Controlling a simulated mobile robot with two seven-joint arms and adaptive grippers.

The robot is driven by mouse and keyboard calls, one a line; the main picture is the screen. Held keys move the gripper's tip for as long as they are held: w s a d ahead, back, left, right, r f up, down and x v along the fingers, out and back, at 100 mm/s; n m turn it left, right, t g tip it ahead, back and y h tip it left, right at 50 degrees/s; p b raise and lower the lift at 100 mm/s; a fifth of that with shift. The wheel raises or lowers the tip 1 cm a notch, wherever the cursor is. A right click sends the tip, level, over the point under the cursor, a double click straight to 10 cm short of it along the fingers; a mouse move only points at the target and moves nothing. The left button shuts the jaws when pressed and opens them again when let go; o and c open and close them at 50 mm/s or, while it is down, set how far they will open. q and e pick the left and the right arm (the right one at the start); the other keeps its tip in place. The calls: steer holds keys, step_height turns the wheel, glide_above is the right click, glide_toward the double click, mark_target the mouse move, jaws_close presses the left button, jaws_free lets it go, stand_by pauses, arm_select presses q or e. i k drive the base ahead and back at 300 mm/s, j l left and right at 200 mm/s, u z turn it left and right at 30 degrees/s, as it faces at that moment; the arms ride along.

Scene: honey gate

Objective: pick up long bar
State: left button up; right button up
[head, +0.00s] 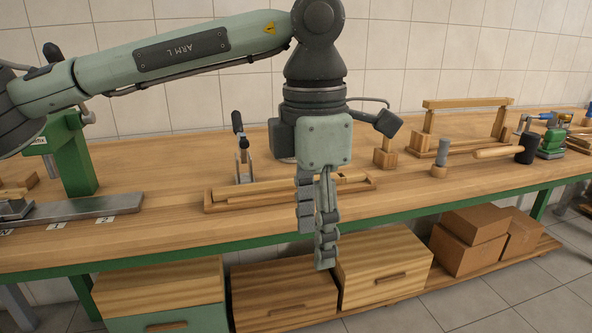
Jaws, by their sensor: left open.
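A long light wooden bar (262,189) lies in a shallow wooden tray (222,208) near the front of the bench. My left gripper (314,247) hangs with its fingers pointing down, open and empty. In the picture it covers part of the bar and tray, and its fingertips show against the bench's front edge and the drawers. I cannot tell how far it is from the bar. Another long wooden beam (466,102) rests across wooden supports at the back right. My right gripper is not in view.
A toggle clamp (241,150) stands just behind the tray. A green press (72,155) and a flat metal bar (80,211) are at the left. The bench front between tray and mallet is clear.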

mark_target(221, 194)
steer(key=i+l, duration=0.15)
steer(key=i, duration=0.9)
